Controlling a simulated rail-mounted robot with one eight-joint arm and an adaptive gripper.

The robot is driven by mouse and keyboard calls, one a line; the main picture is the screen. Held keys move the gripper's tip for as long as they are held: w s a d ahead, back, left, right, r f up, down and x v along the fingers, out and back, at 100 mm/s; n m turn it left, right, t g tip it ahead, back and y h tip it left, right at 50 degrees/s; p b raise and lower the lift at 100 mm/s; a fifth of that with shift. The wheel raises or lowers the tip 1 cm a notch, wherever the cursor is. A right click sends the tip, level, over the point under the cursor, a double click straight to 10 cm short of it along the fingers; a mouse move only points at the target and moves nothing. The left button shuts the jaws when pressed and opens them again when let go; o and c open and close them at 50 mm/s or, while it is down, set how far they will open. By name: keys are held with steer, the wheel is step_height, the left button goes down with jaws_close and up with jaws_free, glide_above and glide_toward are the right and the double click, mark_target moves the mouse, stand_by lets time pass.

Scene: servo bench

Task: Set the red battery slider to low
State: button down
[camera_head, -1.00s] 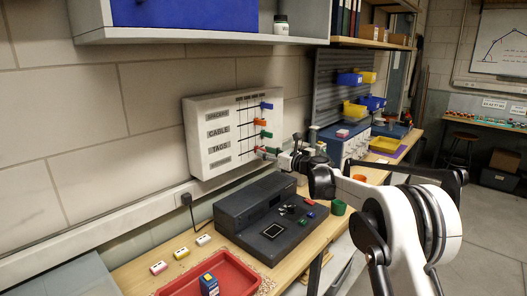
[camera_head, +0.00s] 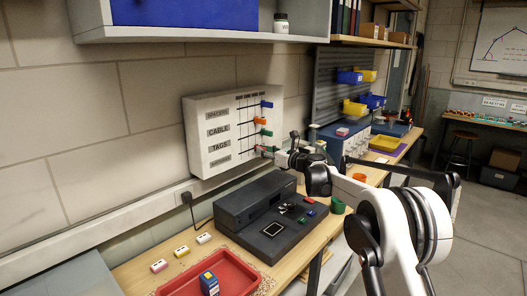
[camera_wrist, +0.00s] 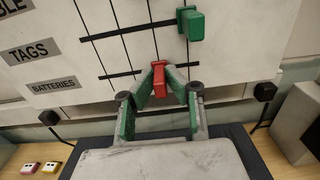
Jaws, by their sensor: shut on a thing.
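The white panel (camera_head: 205,116) hangs on the wall with label plates and slider tracks; the BATTERIES label (camera_wrist: 54,86) shows in the wrist view. The red battery slider (camera_wrist: 159,78) is on the lowest track. My gripper (camera_wrist: 158,85) has its green-padded fingers closed around the red slider from both sides. The slider sits near the third visible vertical line, right of two others. A green slider (camera_wrist: 191,23) is on the track above, further right. In the head view my gripper (camera_head: 271,152) is at the panel's lower right and largely hides the red slider.
Above are an orange slider (camera_head: 260,121) and a blue slider (camera_head: 267,104). A dark console (camera_head: 238,201) stands on the bench below the panel. A red tray (camera_head: 250,285) lies in front. Two black wall fittings and cables flank the panel's lower edge.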

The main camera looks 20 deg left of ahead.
steer(key=shift+s+a+b, duration=0.25)
steer(key=shift+s, duration=0.4)
steer(key=shift+s+a+b, duration=0.2)
steer(key=shift+s+b, duration=0.1)
steer(key=shift+s, duration=0.35)
steer(key=shift+s+a+b, duration=0.25)
steer(key=shift+s, duration=0.4)
steer(key=c, duration=1.8)
jaws_free()
steer(key=shift+o, duration=0.2)
steer(key=shift+d, duration=0.15)
steer(key=v, duration=1.1)
steer(key=shift+d, duration=0.35)
steer(key=shift+s, duration=0.1)
